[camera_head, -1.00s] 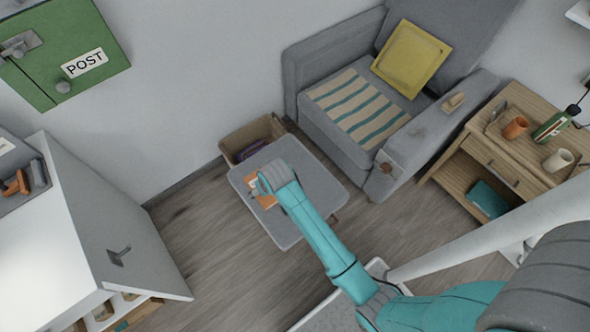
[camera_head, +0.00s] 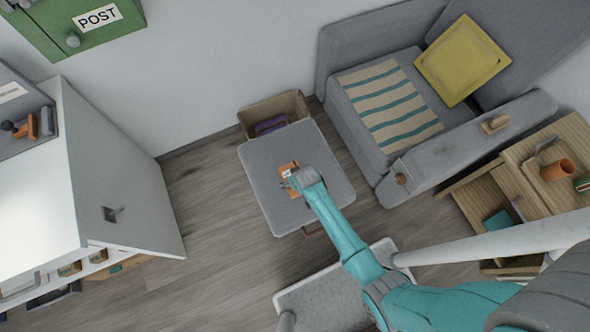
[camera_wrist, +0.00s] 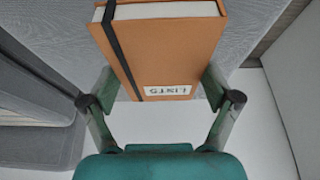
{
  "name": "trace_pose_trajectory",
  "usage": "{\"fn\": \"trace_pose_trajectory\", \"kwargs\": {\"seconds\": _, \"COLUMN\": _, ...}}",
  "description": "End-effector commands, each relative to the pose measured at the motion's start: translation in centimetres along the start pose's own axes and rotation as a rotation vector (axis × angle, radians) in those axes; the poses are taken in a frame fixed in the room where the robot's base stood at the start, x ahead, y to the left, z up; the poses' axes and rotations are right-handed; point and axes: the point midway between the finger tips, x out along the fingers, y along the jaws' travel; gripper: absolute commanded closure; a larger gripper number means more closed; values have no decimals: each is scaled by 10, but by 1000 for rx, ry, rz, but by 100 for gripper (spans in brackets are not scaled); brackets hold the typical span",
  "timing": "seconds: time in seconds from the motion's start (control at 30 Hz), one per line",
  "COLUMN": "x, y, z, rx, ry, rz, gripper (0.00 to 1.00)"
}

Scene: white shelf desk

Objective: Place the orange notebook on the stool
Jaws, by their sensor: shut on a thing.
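The orange notebook (camera_head: 286,169) has a black strap and a white label reading LISTS. My gripper (camera_head: 294,180) is shut on it, with one finger at each side in the wrist view. The notebook also shows large in the wrist view (camera_wrist: 165,52), its page edges toward the top of the picture. The grey square-topped stool (camera_head: 262,160) lies beneath them in the head view. The notebook is over the stool's middle. I cannot tell whether it touches the top. My gripper and arm hide part of both.
A grey armchair (camera_head: 340,58) with a yellow cushion (camera_head: 462,58) stands right of the stool. A brown box (camera_head: 290,104) stands behind the stool by the wall. A white desk (camera_head: 120,165) is at left and a wooden side table (camera_head: 515,195) at right. Floor is clear left of the stool.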

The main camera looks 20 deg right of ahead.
Motion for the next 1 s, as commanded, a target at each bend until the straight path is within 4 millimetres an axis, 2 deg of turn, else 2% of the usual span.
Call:
{"fn": "trace_pose_trajectory", "kwargs": {"seconds": 0.4, "x": 37, "y": 0, "z": 15, "rx": 0, "ry": -2, "rz": 0, "gripper": 52}}
{"fn": "trace_pose_trajectory", "kwargs": {"seconds": 0.87, "x": 43, "y": 0, "z": 17, "rx": 0, "ry": 0, "rz": 0, "gripper": 52}}
{"fn": "trace_pose_trajectory", "kwargs": {"seconds": 0.9, "x": 42, "y": 0, "z": 17, "rx": 0, "ry": 0, "rz": 0, "gripper": 2}}
{"fn": "trace_pose_trajectory", "kwargs": {"seconds": 1.0, "x": 42, "y": 0, "z": 17, "rx": 0, "ry": 0, "rz": 0, "gripper": 0}}
